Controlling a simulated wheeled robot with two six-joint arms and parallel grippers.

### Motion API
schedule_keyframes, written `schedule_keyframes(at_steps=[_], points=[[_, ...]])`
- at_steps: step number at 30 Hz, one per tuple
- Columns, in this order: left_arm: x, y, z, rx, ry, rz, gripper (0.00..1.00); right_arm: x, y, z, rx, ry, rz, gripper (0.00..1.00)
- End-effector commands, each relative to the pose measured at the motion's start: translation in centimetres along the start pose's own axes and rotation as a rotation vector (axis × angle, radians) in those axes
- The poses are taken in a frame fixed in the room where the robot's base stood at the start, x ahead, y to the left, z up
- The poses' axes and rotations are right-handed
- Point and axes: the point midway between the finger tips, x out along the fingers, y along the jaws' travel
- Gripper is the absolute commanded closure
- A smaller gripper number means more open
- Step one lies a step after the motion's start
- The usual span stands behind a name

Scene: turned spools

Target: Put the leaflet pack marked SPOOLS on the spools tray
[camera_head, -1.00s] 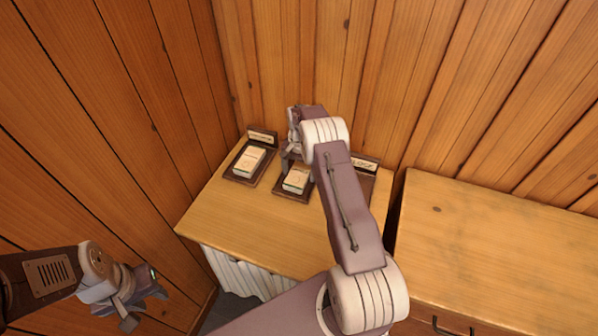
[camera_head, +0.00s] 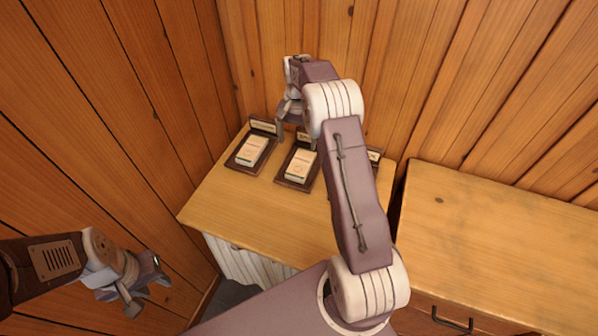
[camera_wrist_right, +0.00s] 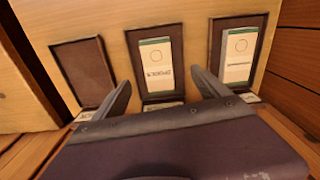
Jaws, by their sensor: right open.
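A cream leaflet pack with a green edge (camera_head: 299,166) lies flat on the middle dark tray (camera_head: 282,182). In the right wrist view this pack (camera_wrist_right: 156,66) has upside-down print that seems to read SPOOLS; the middle tray (camera_wrist_right: 181,62) shows around it. The label behind it is partly hidden. My right gripper (camera_head: 287,118) is open and empty, above and apart from the middle pack; its fingers (camera_wrist_right: 161,80) stand wide on either side of the pack in the wrist view. My left gripper (camera_head: 146,284) hangs at the lower left, away from the table; its jaw opening is unclear.
A similar pack (camera_head: 252,150) lies on the left tray (camera_head: 235,162). The third tray (camera_wrist_right: 84,72) is empty and mostly hidden behind my right arm in the head view. The wooden table (camera_head: 225,200) is clear in front. Plank walls stand close behind and left; a cabinet (camera_head: 500,240) stands right.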

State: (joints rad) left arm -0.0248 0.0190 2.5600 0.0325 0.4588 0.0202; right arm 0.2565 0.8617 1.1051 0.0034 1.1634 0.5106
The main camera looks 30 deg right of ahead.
Motion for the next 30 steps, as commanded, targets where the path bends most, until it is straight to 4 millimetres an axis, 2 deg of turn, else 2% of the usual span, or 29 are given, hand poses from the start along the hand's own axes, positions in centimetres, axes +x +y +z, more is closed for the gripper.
schedule_keyframes(at_steps=[3, 7, 12, 15, 18, 20, 30], points=[[0.0, 0.0, 0.0, 0.000, 0.000, 0.000, 0.64, -1.3, -0.6, 5.1, -0.164, 0.015, -0.015, 0.15], [0.0, 0.0, 0.0, 0.000, 0.000, 0.000, 0.64, -1.7, 0.3, 11.8, -0.355, 0.036, -0.032, 0.15], [0.0, 0.0, 0.0, 0.000, 0.000, 0.000, 0.64, -1.2, 3.6, 20.4, -0.582, 0.062, -0.046, 0.15], [0.0, 0.0, 0.0, 0.000, 0.000, 0.000, 0.64, -0.7, 5.6, 23.9, -0.674, 0.074, -0.051, 0.15], [0.0, 0.0, 0.0, 0.000, 0.000, 0.000, 0.64, -0.2, 6.9, 26.0, -0.727, 0.081, -0.053, 0.15], [0.0, 0.0, 0.0, 0.000, 0.000, 0.000, 0.64, -0.1, 7.3, 26.5, -0.743, 0.083, -0.054, 0.15], [0.0, 0.0, 0.0, 0.000, 0.000, 0.000, 0.64, 0.0, 7.5, 26.7, -0.746, 0.081, -0.053, 0.15]])
